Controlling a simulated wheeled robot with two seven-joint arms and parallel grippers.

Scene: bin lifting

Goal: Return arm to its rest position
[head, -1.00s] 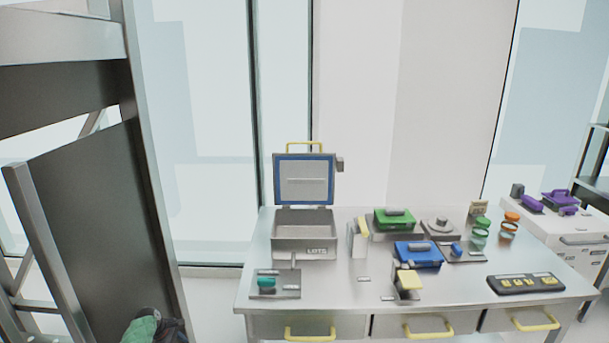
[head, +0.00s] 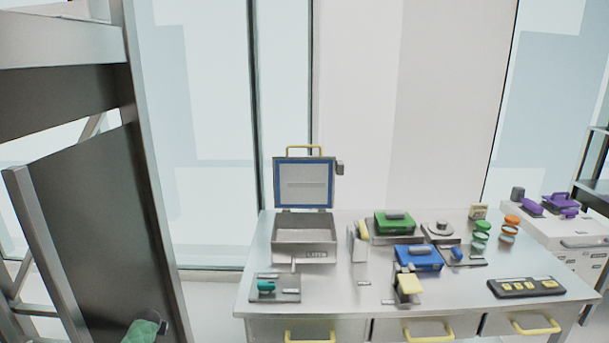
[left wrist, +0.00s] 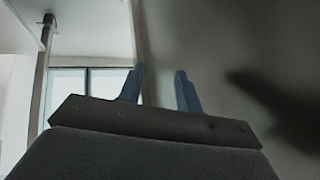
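My left gripper (left wrist: 160,72) shows in the left wrist view with its two blue-grey fingers apart and nothing between them. It is clear of the workbench, and a dark panel (left wrist: 215,45) fills the right of that view. In the head view, a green and black part at the bottom left edge seems to belong to my left arm; no gripper fingers show there. My right gripper is in neither current view.
A steel workbench (head: 330,292) holds an open bin (head: 304,240), a green case (head: 394,222), a blue case (head: 418,258) and a black button panel (head: 526,287). A dark rack panel (head: 105,220) stands at the left. A white cart (head: 575,235) is at the right.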

